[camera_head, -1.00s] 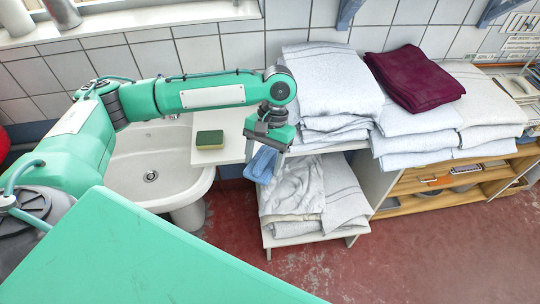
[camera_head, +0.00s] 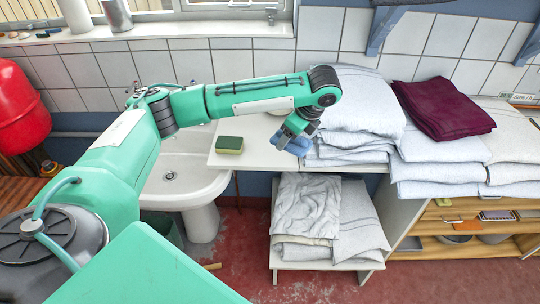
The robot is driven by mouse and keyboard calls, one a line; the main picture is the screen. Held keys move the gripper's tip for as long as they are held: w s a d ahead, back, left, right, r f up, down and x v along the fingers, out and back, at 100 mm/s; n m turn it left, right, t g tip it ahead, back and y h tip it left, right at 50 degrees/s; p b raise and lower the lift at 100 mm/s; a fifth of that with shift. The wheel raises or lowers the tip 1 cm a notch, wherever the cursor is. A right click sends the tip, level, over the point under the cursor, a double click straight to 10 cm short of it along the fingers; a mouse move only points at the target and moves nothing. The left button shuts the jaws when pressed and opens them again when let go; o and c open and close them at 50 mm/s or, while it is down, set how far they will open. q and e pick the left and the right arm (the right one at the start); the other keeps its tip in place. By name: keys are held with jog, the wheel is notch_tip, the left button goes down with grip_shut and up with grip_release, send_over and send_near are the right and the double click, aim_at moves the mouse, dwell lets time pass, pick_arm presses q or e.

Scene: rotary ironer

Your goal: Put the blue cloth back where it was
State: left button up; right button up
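The blue cloth (camera_head: 290,142) is a small bunched piece in my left gripper (camera_head: 294,131). My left arm reaches in from the left, and the gripper points down at the right part of the white counter (camera_head: 243,135), beside the stacked white linen. The fingers look shut on the cloth, though they are small and partly hidden by it. I cannot tell whether the cloth touches the counter. My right gripper is not in view.
A green and yellow sponge (camera_head: 229,145) lies on the counter, left of the cloth. A white sink (camera_head: 180,180) is to the left. Folded linen (camera_head: 350,110) and a dark red cloth (camera_head: 443,108) are stacked at right. A lower shelf (camera_head: 330,265) holds more linen. A red tank (camera_head: 20,110) hangs at left.

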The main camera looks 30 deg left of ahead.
pick_arm(q)
jog(key=w+a+r+m+t+h+b, duration=0.1)
jog(key=w+a+m+t+b, duration=0.15)
jog(key=w+a+m, duration=0.45)
notch_tip(320, 180, up, 2)
jog(key=m+t+h+b, duration=0.2)
jog(key=m+h, duration=0.1)
jog(key=m, duration=0.6)
send_over(272, 149)
jog(key=s, duration=0.1)
notch_tip(272, 149, down, 14)
jog(key=shift+s+f+p, duration=0.15)
jog(key=shift+f+p, duration=0.05)
jog(key=shift+p, duration=0.65)
jog(key=shift+f+p, duration=0.35)
jog(key=shift+f, duration=2.25)
jog(key=shift+f, duration=0.1)
jog(key=o, duration=1)
